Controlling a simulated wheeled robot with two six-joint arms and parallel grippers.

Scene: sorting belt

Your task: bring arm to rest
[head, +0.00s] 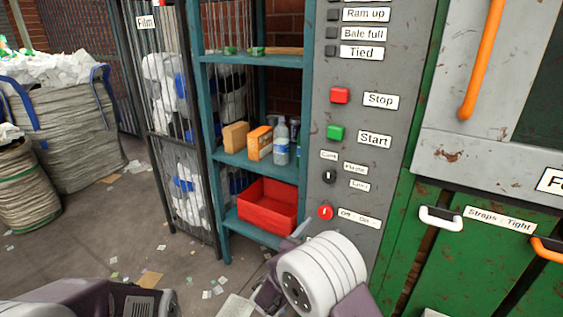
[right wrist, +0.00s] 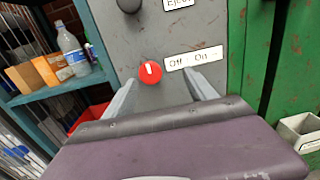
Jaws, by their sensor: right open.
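My right arm reaches in from the bottom of the head view, its white wrist hiding much of the right gripper (head: 296,232). In the right wrist view the right gripper (right wrist: 162,92) is open, with its two fingers apart and nothing between them. The fingers point at the grey control panel (right wrist: 215,50). The red Off/On knob (right wrist: 151,72) shows between and beyond the fingertips; it also shows in the head view (head: 325,212). I cannot tell the exact gap to the panel. My left gripper is not in view.
A teal shelf (head: 222,165) with boxes, a bottle and a red bin (head: 267,204) stands left of the panel. The green baler door (head: 470,255) with handles is at right. Filled sacks (head: 75,130) stand far left. Littered floor (head: 130,220) lies open between.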

